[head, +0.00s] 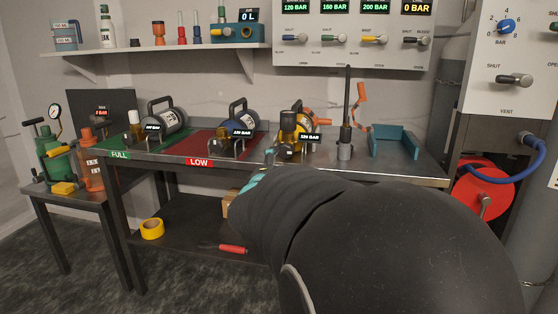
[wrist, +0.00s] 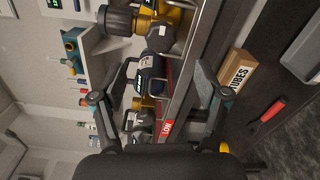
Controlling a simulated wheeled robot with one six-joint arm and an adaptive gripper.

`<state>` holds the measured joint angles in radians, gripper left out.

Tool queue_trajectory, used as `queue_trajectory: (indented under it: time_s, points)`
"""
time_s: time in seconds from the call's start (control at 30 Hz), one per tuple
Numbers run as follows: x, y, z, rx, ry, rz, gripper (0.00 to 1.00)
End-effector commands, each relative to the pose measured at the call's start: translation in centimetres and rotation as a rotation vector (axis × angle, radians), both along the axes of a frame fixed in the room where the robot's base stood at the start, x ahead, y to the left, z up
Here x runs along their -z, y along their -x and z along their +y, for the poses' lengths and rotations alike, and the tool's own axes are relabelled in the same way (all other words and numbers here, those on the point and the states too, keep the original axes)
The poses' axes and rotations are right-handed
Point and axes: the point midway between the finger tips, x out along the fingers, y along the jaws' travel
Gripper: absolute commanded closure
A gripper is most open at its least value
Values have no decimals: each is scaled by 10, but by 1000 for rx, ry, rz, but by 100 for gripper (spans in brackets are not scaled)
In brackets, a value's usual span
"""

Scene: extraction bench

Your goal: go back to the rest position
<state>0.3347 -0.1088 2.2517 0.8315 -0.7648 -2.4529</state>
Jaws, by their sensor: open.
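My gripper (wrist: 160,82) is open in the wrist view, its two fingers spread wide with nothing between them. Beyond the fingers are the bench edge and the cylinders, and no contact shows. In the head view, my dark arm hides most of the gripper; only a bit of teal (head: 268,168) shows at the front edge of the bench (head: 375,173).
A yellow cylinder (head: 299,117) and upright tool (head: 346,125) stand right. Below are yellow tape (head: 152,229) and a red-handled tool (head: 232,249).

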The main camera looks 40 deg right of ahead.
Motion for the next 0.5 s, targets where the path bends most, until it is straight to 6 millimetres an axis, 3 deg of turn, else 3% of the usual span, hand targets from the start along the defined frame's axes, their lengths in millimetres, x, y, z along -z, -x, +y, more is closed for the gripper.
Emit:
queue_trajectory:
  time_s: [0.2, 0.5]
  points:
    - [0, 10, 12, -1, 0, 0, 26]
    - [0, 11, 13, 0, -1, 1, 26]
